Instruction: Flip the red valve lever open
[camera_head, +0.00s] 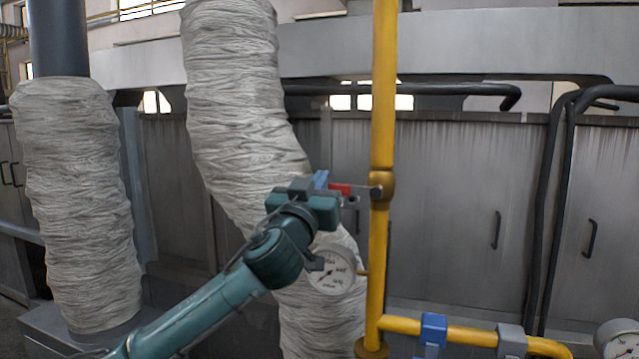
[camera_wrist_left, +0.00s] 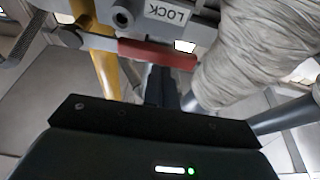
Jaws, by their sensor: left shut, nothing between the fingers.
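The red valve lever (camera_head: 341,189) sticks out to the left from the brass valve body (camera_head: 381,187) on the upright yellow pipe (camera_head: 384,90). It lies roughly level, across the pipe. In the left wrist view the red lever grip (camera_wrist_left: 158,53) runs across the picture, beneath a grey plate marked LOCK (camera_wrist_left: 167,12). My left gripper (camera_head: 322,195) is at the lever's outer end, partly covering it in the head view. Its dark fingers (camera_wrist_left: 166,88) are shut and empty, with tips close to the grip; contact cannot be told. My right gripper is not in view.
A round gauge (camera_head: 332,270) sits just below my left gripper, beside the pipe. A lagged duct (camera_head: 235,95) stands behind my arm. A lower branch pipe (camera_head: 465,334) carries a blue clamp (camera_head: 433,329) and a grey clamp (camera_head: 511,341). Grey cabinets stand behind.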

